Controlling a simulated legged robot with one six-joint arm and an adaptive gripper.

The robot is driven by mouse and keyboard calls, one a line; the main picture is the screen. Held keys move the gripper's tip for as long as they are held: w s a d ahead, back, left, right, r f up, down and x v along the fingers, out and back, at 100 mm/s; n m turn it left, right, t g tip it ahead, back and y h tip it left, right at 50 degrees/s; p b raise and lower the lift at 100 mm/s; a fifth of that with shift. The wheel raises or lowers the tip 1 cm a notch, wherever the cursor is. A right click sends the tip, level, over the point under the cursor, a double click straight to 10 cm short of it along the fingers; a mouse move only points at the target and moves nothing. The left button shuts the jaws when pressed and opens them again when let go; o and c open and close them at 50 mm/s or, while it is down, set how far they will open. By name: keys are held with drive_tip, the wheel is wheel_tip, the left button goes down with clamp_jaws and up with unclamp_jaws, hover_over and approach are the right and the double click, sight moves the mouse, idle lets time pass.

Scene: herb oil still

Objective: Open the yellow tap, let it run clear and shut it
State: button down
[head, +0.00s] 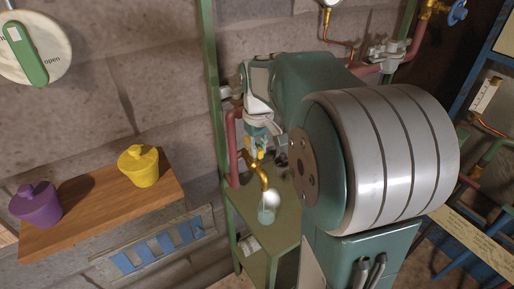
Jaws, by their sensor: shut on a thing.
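The yellow tap (262,174) is at the middle of the head view, with its curved brass spout pointing down. My gripper (256,150) reaches down from above and is shut on the tap's handle, which is mostly hidden between the fingers. I cannot tell how far the handle is turned. Under the spout a clear greenish glass (266,214) stands on the green stand. A pale, cloudy white patch shows at the glass's upper part, just below the spout; I cannot tell whether it is liquid or a reflection.
My arm hides much of the right side. A green stand (237,197) with upright posts surrounds the tap. A wooden shelf (100,218) at left holds a purple pot (40,207) and a yellow pot (139,167). A dial with a green lever (27,55) is at upper left. Red pipes run behind.

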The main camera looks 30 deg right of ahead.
idle(0.4)
drive_tip(key=c, duration=0.6)
unclamp_jaws()
drive_tip(key=shift+c, duration=0.2)
wheel_tip(320, 180, up, 12)
